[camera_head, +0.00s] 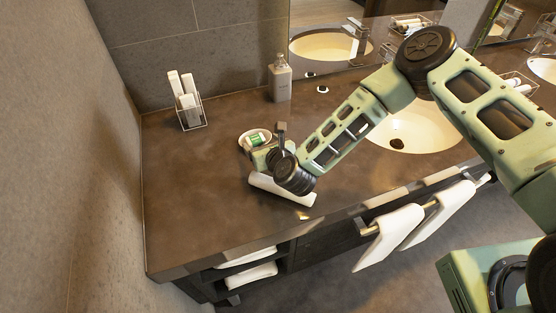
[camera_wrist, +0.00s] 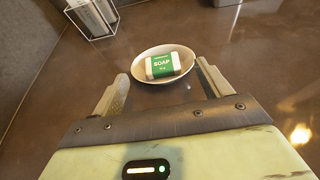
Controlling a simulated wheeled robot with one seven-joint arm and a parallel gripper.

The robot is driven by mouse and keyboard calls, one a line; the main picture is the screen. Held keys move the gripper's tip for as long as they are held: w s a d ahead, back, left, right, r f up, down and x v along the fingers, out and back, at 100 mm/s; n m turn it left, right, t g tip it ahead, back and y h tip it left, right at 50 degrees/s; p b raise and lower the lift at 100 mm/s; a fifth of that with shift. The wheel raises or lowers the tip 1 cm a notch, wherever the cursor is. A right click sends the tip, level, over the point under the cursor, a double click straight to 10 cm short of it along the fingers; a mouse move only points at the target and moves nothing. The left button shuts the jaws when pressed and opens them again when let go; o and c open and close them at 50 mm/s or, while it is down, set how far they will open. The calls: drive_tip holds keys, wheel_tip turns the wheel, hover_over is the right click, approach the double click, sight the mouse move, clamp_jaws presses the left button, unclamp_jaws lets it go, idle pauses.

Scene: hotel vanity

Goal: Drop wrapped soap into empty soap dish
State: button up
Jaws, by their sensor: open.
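The wrapped soap (camera_wrist: 163,65) is a white and green box labelled SOAP. It lies in the soap dish (camera_wrist: 186,54), a pale oval bowl on the dark counter. In the head view the soap (camera_head: 257,140) and dish (camera_head: 243,138) show just beyond my gripper (camera_head: 261,147), which hides part of them. In the wrist view my gripper (camera_wrist: 162,72) is open and empty. Its fingers are spread apart to the left and right of the dish's near side, with the soap between and beyond them. I cannot tell whether a finger touches the dish.
A soap bottle (camera_head: 280,78) stands by the mirror. A white rolled item (camera_head: 283,190) lies beneath my wrist. The sink (camera_head: 412,128) is to the right. The counter's left part is clear.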

drive_tip(key=b+v, duration=0.3)
drive_tip(key=v, duration=1)
idle(0.6)
drive_tip(key=shift+a+n, duration=0.25)
drive_tip(key=shift+n, duration=0.15)
drive_tip(key=s+a+r+n+g+y+b, duration=0.15)
drive_tip(key=s+n+g, duration=0.25)
drive_tip(key=n, duration=0.7)
drive_tip(key=s+a+r+n+g+y, duration=0.15)
drive_tip(key=s+n+g, duration=0.25)
drive_tip(key=n, duration=0.6)
drive_tip(key=s+d+r+n+g+h+b, duration=0.1)
drive_tip(key=s+d+r+n+g+h, duration=0.3)
drive_tip(key=s+d+r+n+h, duration=0.3)
drive_tip(key=s+d+r+n, duration=0.4)
drive_tip(key=s+d+n, duration=0.2)
drive_tip(key=n, duration=0.4)
drive_tip(key=shift+s+r+n+g, duration=0.3)
drive_tip(key=shift+s+n, duration=0.1)
drive_tip(key=shift+s, duration=0.15)
